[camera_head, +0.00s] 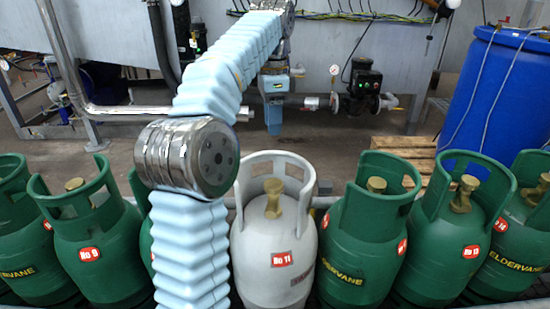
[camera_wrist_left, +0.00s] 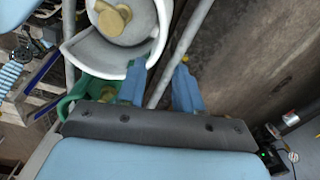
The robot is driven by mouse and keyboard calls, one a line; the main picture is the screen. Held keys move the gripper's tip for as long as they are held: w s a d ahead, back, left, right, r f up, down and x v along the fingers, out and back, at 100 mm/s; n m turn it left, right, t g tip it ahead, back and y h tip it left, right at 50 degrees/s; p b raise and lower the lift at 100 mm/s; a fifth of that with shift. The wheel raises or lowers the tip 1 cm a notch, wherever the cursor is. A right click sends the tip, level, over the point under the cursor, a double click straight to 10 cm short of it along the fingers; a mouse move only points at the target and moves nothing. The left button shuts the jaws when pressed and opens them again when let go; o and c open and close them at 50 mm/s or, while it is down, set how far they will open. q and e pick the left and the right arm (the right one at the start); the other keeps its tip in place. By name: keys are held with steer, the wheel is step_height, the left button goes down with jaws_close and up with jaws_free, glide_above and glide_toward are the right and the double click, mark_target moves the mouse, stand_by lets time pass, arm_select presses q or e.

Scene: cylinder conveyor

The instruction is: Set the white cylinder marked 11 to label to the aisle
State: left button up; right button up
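The white cylinder (camera_head: 262,240) stands upright in a row of green ones. Its red label (camera_head: 281,260), reading No 11, faces the head camera, a little right of the body's middle. Its round collar and brass valve (camera_head: 273,198) are on top. My left gripper (camera_head: 275,128) shows beyond the cylinder in the head view, with blue fingers hanging down. In the left wrist view the left gripper (camera_wrist_left: 162,82) is open with nothing between its fingers. The white collar (camera_wrist_left: 95,52) lies just past the left finger; I cannot tell if they touch. My right gripper is not in view.
Green cylinders stand close on both sides, including one marked 9 (camera_head: 92,255) and others to the right (camera_head: 365,240). A grey rail (camera_wrist_left: 180,50) runs behind the row. A blue drum (camera_head: 500,95) and wooden pallet (camera_head: 405,148) stand at the back right.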

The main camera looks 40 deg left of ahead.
mark_target(273, 151)
arm_select(q)
step_height(273, 151, down, 11)
steer(key=b, duration=0.3)
steer(key=shift+c, duration=0.3)
jaws_close()
